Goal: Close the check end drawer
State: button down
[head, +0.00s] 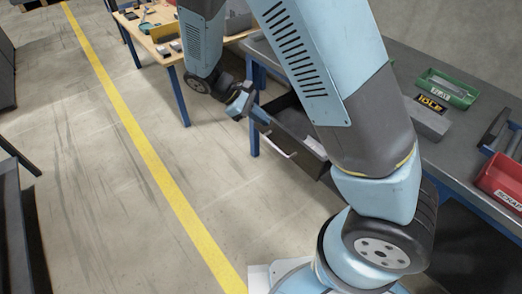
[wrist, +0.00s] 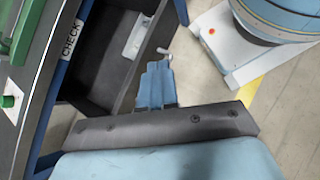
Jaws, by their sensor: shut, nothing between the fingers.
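The check end drawer (head: 295,127) is a dark drawer pulled out from under the workbench. It also shows in the wrist view (wrist: 98,75), beside a CHECK label on the bench edge (wrist: 70,38). A pale bar handle (head: 272,146) is on its front; part of it shows in the wrist view (wrist: 164,51). A light grey object (wrist: 137,36) lies inside the drawer. My gripper (head: 240,104) is shut and empty, outside the drawer near its front. In the wrist view the fingertips (wrist: 157,66) are close to the handle; I cannot tell whether they touch.
A wooden table (head: 148,22) stands at the back. The floor left of the drawer, with a yellow line (head: 130,125), is clear.

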jog(key=s+a+f+n+t+h, duration=0.2)
jog(key=a+f+n+t+h, duration=0.35)
jog(key=f, duration=0.55)
jog(key=s+a+f+n+t+h, duration=0.2)
jog(key=a+f+n+t, duration=0.3)
jog(key=f+n+t, duration=0.45)
jog(key=w+d+r+m+g, duration=0.1)
jog(key=w+d+m, duration=0.1)
jog(key=w+d, duration=0.5)
jog(key=d, duration=0.4)
jog(key=shift+w+d+r+m+g, duration=0.25)
jog(key=shift+d+r+m+g, duration=0.05)
jog(key=shift+d+m+g, duration=0.1)
